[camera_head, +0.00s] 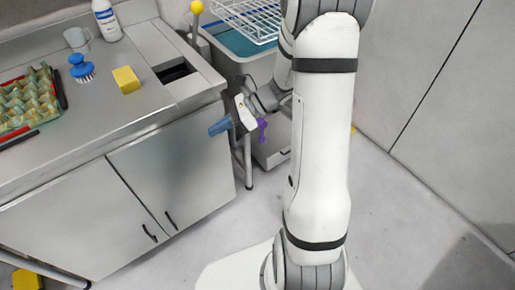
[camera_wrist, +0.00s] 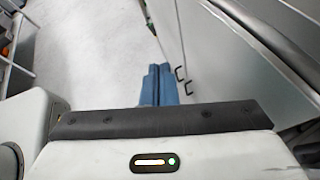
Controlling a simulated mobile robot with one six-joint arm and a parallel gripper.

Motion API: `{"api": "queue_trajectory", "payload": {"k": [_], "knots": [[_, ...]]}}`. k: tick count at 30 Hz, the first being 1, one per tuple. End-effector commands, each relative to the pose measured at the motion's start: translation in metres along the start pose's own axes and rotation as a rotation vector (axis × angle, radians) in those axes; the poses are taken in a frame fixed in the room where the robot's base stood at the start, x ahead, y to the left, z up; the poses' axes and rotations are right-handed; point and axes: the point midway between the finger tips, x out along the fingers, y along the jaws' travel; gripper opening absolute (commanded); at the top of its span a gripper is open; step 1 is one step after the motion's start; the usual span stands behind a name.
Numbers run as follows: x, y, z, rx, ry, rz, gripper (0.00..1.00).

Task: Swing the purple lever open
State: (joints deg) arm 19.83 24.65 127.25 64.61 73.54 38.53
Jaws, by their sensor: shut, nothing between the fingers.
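The purple lever (camera_head: 262,126) shows in the head view just to the right of my gripper's white body, below the sink basin. Part of it and what it is mounted on are hidden behind my gripper and arm. It does not show in the wrist view. My gripper (camera_head: 216,128) has blue fingers pointing left, in front of the cabinet's right end. In the wrist view my fingers (camera_wrist: 157,70) lie side by side, shut with nothing between them. The fingertips are apart from the lever, which lies on the other side of the gripper body.
The steel cabinet (camera_head: 170,180) with handles stands left of my arm. On its counter are an egg tray (camera_head: 28,106), a blue brush (camera_head: 81,67) and a yellow sponge (camera_head: 126,79). A sink (camera_head: 225,62) with a wire rack (camera_head: 249,20) is behind. The front floor is clear.

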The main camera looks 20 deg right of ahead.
Motion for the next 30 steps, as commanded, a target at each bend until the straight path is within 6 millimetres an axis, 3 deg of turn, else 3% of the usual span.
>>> {"api": "queue_trajectory", "payload": {"k": [1, 11, 18, 24, 30], "knots": [[0.007, -0.015, -0.024, 0.084, -0.053, -0.025, 0.0], [0.018, -0.103, -0.134, 0.586, -0.41, -0.201, 0.0], [0.016, -0.155, -0.24, 0.917, -0.689, -0.334, 0.0], [0.012, -0.181, -0.335, 1.146, -0.916, -0.444, 0.0], [0.009, -0.189, -0.4, 1.281, -1.071, -0.519, 0.0]]}}
